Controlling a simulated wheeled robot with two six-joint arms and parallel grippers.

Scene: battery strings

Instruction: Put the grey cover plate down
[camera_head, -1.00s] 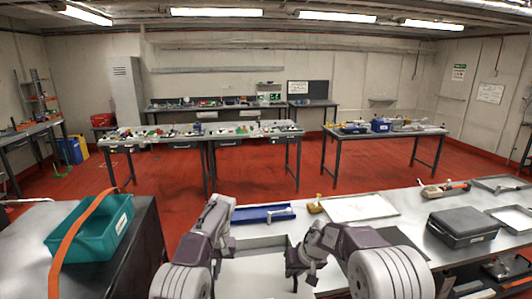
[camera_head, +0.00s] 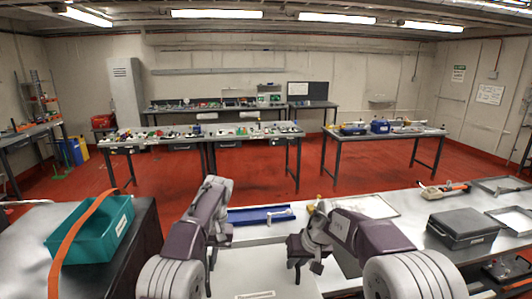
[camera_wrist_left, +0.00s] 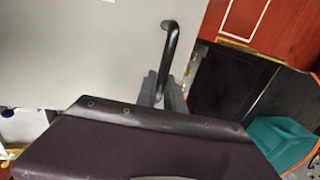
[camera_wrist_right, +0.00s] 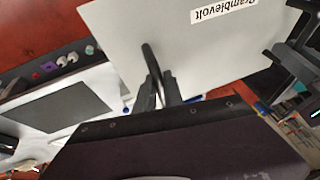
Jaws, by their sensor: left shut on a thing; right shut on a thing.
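The grey cover plate (camera_head: 262,262) is a flat light-grey sheet in front of me, with a white label at its near edge. In the right wrist view the plate (camera_wrist_right: 185,50) shows its label upside down; it also fills much of the left wrist view (camera_wrist_left: 75,50). What lies under the plate is hidden.
A blue tray (camera_head: 262,215) lies just behind the plate on the bench (camera_head: 420,265). A dark case (camera_head: 462,227) stands at the right. A teal bin (camera_head: 92,232) with an orange strap stands on the left bench. A dark mat (camera_wrist_right: 58,106) lies beside the plate.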

